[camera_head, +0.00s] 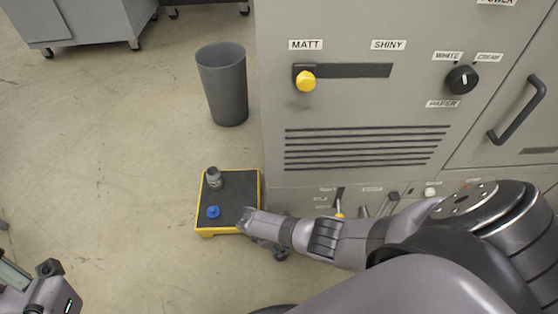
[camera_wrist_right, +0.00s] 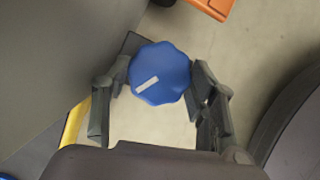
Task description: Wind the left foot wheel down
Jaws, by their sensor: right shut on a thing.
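A blue scalloped wheel (camera_wrist_right: 160,74) with a white mark on its top shows in the right wrist view. My right gripper (camera_wrist_right: 161,88) is shut on it, with a dark finger against each side. In the head view my right gripper (camera_head: 279,250) is low by the machine's foot, just right of the yellow-edged platform; my arm hides the held wheel there. My left gripper's fingers do not show; only a part of my left arm is at the bottom left.
The platform (camera_head: 239,180) carries a blue knob (camera_head: 213,212) and a grey fitting (camera_head: 214,177). The grey machine (camera_head: 350,110) stands close behind my right arm. A grey bin (camera_head: 223,85) stands farther back. The floor left of the platform is clear. An orange object (camera_wrist_right: 211,6) is in the wrist view.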

